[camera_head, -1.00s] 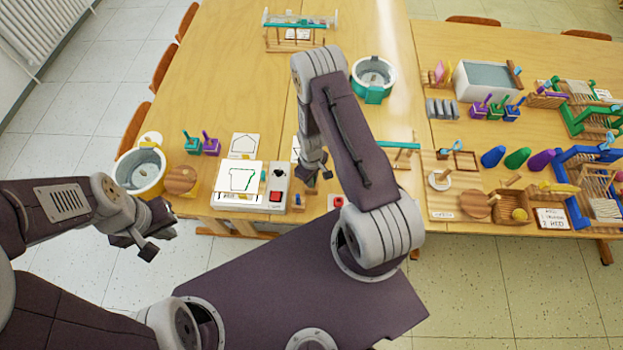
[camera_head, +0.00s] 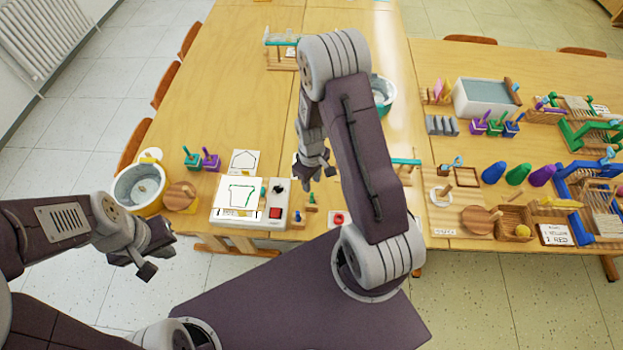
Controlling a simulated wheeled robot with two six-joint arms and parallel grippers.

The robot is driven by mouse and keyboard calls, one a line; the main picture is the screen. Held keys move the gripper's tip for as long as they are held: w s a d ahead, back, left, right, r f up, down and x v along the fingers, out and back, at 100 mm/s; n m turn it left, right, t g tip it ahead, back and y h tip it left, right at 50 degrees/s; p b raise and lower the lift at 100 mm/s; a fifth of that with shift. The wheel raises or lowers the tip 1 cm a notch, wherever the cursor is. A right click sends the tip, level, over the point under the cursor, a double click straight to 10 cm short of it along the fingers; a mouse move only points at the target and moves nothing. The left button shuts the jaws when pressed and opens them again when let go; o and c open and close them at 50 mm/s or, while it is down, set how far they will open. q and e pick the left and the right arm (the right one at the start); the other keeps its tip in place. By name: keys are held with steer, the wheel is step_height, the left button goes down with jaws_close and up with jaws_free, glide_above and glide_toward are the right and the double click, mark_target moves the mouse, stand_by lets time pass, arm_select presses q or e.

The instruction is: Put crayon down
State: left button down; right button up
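A small green upright piece (camera_head: 311,198), which looks like a green crayon in a small stand, is on the table's front edge. A similar blue piece (camera_head: 298,218) stands just left of it. A white sheet (camera_head: 240,195) with a green line along part of a black outline lies on a white device (camera_head: 276,199). My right gripper (camera_head: 323,176) is above and slightly right of the green piece, its fingers apart with nothing visible between them. My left gripper (camera_head: 157,261) is open and empty, away from the table in front of its left side.
A yellow-and-white tub (camera_head: 140,186) and round wooden disc (camera_head: 180,195) stand left. Green and purple blocks (camera_head: 211,161) sit behind. A red ring piece (camera_head: 338,218) lies right of the crayon stands. The right table (camera_head: 440,70) is crowded.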

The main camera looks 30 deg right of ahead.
steer(key=s+a+r+m+t+b, duration=0.1)
steer(key=s+a+r+m, duration=0.3)
steer(key=s+r, duration=0.4)
step_height(320, 180, up, 5)
steer(key=shift+s+a+f+m+b, duration=0.2)
steer(key=shift+s+a+m+b, duration=0.15)
steer(key=shift+b, duration=0.4)
stand_by(0.4)
